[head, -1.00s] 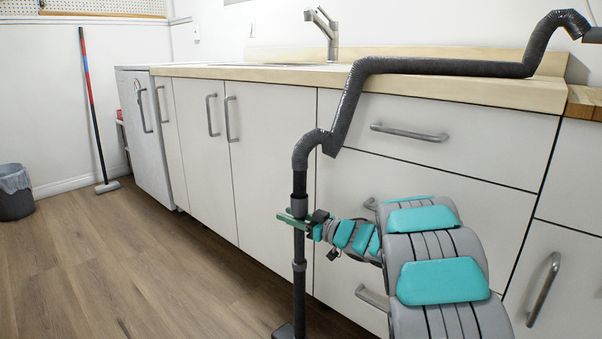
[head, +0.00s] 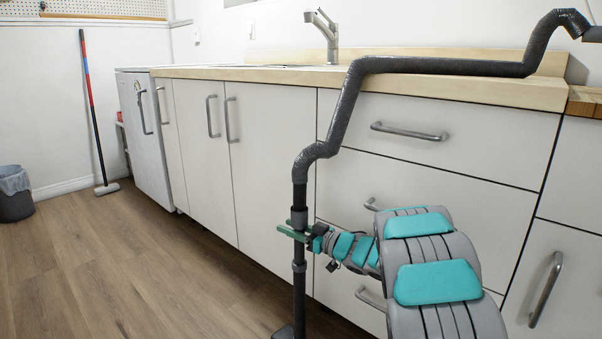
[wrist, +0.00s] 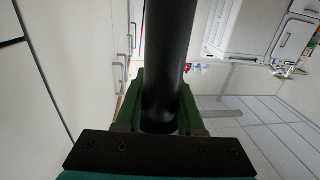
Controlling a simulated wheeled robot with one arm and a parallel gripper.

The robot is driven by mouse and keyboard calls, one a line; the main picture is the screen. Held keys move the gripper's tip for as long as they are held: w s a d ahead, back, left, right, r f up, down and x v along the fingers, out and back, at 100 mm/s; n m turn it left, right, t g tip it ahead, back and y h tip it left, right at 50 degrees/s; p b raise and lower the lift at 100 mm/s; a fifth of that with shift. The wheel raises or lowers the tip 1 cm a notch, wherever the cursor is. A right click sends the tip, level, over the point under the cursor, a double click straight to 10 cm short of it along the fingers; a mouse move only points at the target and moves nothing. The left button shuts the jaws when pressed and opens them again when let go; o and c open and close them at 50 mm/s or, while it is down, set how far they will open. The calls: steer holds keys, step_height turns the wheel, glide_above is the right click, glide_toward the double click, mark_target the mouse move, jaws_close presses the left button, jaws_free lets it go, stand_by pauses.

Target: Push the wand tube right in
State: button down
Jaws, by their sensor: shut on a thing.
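The wand is a dark upright tube in the head view. Its upper tube (head: 300,195) hangs from a grey ribbed hose (head: 345,105) and has a collar just above my gripper. My gripper (head: 292,231), with green fingers, is shut around the tube below that collar. The lower tube (head: 299,295), with its own collar (head: 299,266) a short way below my gripper, stands on a dark floor head (head: 284,332). In the wrist view the black tube (wrist: 165,60) runs between the green fingers. The joint inside the lower collar is hidden.
White cabinets (head: 270,160) with bar handles stand close behind the wand, under a wooden counter (head: 470,90). The hose lies along the counter. Open wooden floor (head: 150,260) lies to the left, with a bin (head: 14,200) and a broom (head: 95,120) farther off.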

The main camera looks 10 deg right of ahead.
steer(key=shift+f+b, duration=0.35)
steer(key=shift+f, duration=2.6)
jaws_free()
